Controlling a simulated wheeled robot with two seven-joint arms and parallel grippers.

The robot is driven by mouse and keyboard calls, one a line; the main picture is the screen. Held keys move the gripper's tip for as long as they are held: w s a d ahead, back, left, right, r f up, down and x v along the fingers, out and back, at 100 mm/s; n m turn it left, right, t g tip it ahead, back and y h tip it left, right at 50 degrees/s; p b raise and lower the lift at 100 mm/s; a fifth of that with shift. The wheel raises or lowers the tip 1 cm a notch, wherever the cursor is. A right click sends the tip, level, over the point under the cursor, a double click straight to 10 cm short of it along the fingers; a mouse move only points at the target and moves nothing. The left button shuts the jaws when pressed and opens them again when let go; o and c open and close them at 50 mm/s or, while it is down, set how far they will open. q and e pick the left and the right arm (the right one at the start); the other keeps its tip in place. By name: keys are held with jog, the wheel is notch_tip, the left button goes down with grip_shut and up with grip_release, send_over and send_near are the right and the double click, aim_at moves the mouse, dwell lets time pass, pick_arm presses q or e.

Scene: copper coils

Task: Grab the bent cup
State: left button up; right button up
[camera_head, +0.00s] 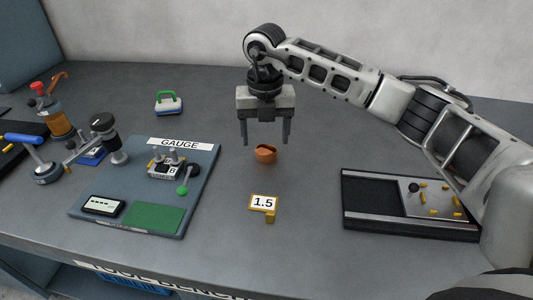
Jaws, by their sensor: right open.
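A small copper-coloured cup (265,154) sits on the grey table near the middle; its rim looks uneven. My right gripper (265,141) comes in from the right and points down directly above the cup. Its two fingers are open and spread apart, with their tips a little above or about level with the cup's rim; the exact height is hard to tell. Nothing is between the fingers. My left gripper is not in view.
A gauge board (194,213) with instruments lies left of the cup. A 1.5 sign (263,204) stands in front of it. A black tray (379,225) with small brass pieces is at right. A green-handled block (168,105) lies behind left. The table around the cup is clear.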

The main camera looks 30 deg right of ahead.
aim_at(266, 148)
notch_tip(266, 148, down, 4)
jog(key=shift+d+f, duration=0.15)
jog(key=c, duration=1.1)
jog(key=shift+o, duration=0.2)
